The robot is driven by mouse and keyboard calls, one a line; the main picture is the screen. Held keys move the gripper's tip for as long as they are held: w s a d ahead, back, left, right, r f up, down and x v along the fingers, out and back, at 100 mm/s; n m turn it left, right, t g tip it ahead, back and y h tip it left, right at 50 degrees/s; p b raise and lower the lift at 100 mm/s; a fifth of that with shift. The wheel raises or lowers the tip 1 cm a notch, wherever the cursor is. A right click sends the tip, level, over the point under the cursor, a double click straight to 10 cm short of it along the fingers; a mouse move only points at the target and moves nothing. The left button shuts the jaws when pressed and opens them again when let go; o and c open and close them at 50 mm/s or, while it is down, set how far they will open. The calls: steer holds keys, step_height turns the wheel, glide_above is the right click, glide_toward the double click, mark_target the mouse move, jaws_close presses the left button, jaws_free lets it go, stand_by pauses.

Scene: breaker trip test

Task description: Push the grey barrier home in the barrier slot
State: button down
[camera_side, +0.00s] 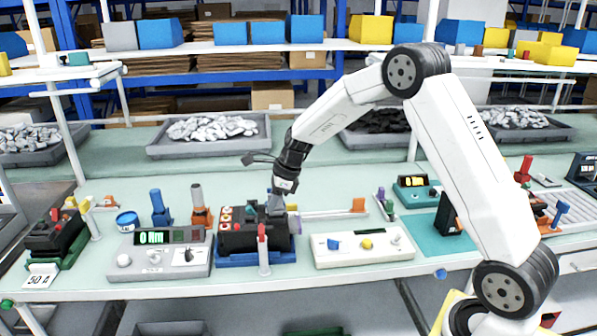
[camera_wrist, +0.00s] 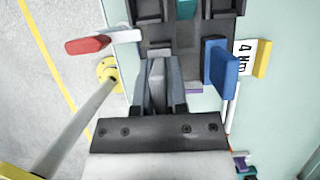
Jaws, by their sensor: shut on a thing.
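My gripper (camera_side: 281,190) points down over the right end of the black breaker (camera_side: 240,240), which sits in a blue holder (camera_side: 255,259). In the wrist view my gripper (camera_wrist: 158,90) is shut on the grey barrier (camera_wrist: 157,72), a narrow upright plate between the fingers. The barrier's lower part meets the end of the dark breaker body (camera_wrist: 190,36), where the barrier slot appears to be. The slot itself is hidden by the barrier and fingers, so how deep the barrier sits cannot be told.
A blue block (camera_wrist: 219,66) and a "4 Nm" label (camera_wrist: 244,58) are right of the fingers. A torque meter (camera_side: 158,254) lies left and a white button panel (camera_side: 362,247) right.

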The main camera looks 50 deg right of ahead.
mark_target(285, 209)
steer(key=shift+f, duration=0.95)
steer(key=c, duration=0.6)
jaws_free()
steer(key=shift+v, duration=3.95)
steer(key=shift+s, duration=0.1)
steer(key=s+a+f+n+h, duration=0.1)
steer(key=s+a+n, duration=0.2)
steer(key=s+n, duration=0.4)
steer(key=s+a+f+n+h, duration=0.1)
steer(key=s+a+f+n, duration=0.1)
steer(key=s+n, duration=0.5)
steer(key=s+a+f+n+h, duration=0.1)
steer(key=s+a+n, duration=0.4)
steer(key=n, duration=0.8)
steer(key=shift+s+f+g, duration=0.15)
steer(key=shift+s+f, duration=0.15)
steer(key=shift+s, duration=0.45)
steer(key=shift+s+f+g, duration=0.15)
steer(key=shift+s+f, duration=0.15)
steer(key=shift+s, duration=0.45)
